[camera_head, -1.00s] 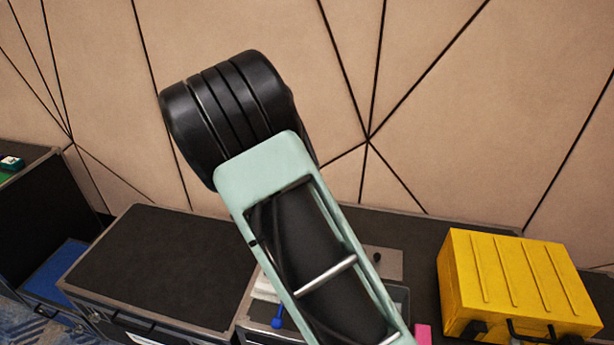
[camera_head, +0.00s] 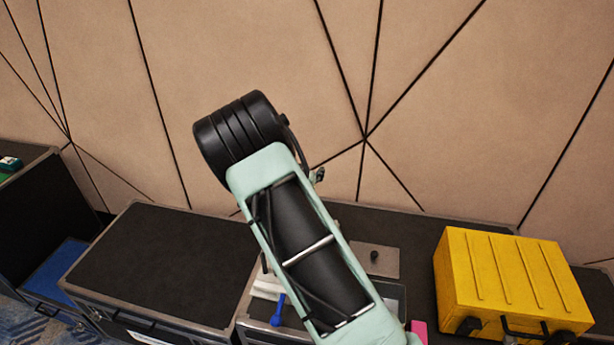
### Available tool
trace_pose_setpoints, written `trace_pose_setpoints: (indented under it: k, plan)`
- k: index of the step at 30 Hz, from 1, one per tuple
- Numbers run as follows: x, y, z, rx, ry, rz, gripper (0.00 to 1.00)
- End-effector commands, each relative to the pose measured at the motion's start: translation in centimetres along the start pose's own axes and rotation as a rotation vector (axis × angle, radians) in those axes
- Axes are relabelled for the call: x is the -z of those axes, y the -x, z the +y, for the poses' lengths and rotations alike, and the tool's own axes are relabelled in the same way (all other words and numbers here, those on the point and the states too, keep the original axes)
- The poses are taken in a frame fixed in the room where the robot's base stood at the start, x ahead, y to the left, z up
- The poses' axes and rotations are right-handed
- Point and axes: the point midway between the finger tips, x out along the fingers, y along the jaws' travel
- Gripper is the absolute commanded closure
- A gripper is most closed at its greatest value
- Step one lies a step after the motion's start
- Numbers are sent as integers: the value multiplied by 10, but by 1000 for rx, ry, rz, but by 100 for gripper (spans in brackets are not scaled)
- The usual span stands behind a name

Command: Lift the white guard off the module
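My pale green arm with its black joint fills the middle of the head view and hides part of the case top behind it. My gripper cannot be made out; it is hidden behind the arm or out of frame. A white piece (camera_head: 267,286) shows just left of the arm, on the near edge of the middle case. I cannot tell whether it is the guard or the module. A grey plate with a black knob (camera_head: 374,256) lies flat to the right of the arm.
A blue-handled tool (camera_head: 278,309) lies by the white piece. A grey tray (camera_head: 397,296) and a pink block (camera_head: 419,328) are right of the arm. A yellow case (camera_head: 512,285) stands farther right. The black case top (camera_head: 165,262) at left is clear.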

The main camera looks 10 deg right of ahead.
Motion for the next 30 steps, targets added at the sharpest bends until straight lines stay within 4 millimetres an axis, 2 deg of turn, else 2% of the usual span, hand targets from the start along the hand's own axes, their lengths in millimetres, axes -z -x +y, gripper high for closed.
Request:
trace_pose_setpoints:
  k: [4, 15, 23, 30]
  plan:
    - [0, 0, 0, 0, 0, 0, 52]
    - [0, 0, 0, 0, 0, 0, 90]
    - [2, 1, 0, 0, -1, 0, 90]
    - [21, 9, 0, 0, -2, 1, 90]
